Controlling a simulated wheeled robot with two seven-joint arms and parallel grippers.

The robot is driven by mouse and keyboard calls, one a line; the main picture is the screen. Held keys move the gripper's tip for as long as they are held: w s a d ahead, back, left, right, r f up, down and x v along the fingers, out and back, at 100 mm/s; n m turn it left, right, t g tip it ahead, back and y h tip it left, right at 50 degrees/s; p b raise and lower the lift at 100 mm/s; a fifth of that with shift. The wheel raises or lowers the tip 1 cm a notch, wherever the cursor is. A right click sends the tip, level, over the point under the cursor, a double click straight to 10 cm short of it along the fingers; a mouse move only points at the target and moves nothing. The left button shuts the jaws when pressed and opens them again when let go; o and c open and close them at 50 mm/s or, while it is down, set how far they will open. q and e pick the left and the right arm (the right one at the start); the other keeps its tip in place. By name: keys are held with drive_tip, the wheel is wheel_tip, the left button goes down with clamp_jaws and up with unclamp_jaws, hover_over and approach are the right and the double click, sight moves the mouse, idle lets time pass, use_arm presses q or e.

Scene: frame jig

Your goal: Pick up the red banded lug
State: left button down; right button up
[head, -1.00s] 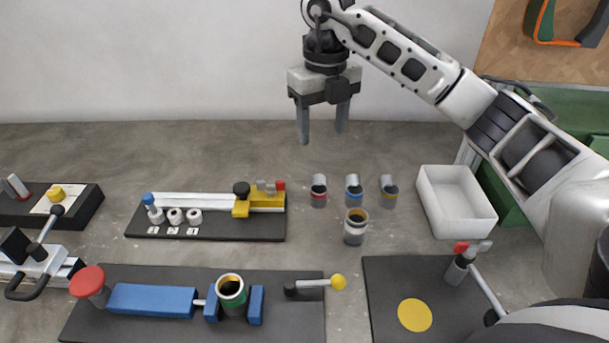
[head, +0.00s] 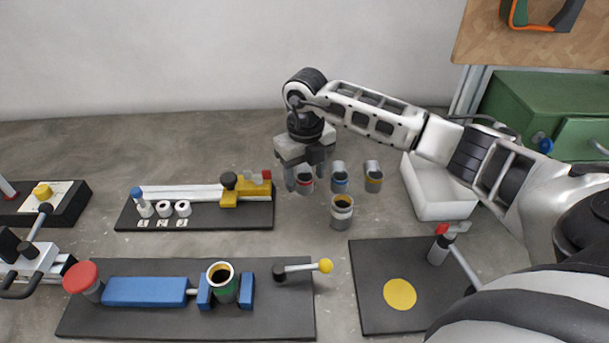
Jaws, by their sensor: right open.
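The red banded lug (head: 305,184) is a small grey cylinder with a red band, standing on the grey table at the left end of a row of lugs. My right gripper (head: 304,178) points down over it and is open. One finger shows just left of the lug and the other to its right and slightly behind. The lug's top is partly hidden by the gripper, and I cannot tell whether the fingers touch it. My left gripper is not in view.
Close to the right stand a blue banded lug (head: 340,181) and a yellow banded lug (head: 373,181), with a larger cup (head: 342,212) in front. A white bin (head: 437,207) is farther right. A rack with a yellow block (head: 246,190) lies left.

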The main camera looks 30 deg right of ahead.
drive_tip(key=shift+f, duration=0.45)
drive_tip(key=shift+c, duration=0.2)
drive_tip(key=c, duration=1)
drive_tip(key=shift+r, duration=0.1)
drive_tip(key=shift+c, duration=0.2)
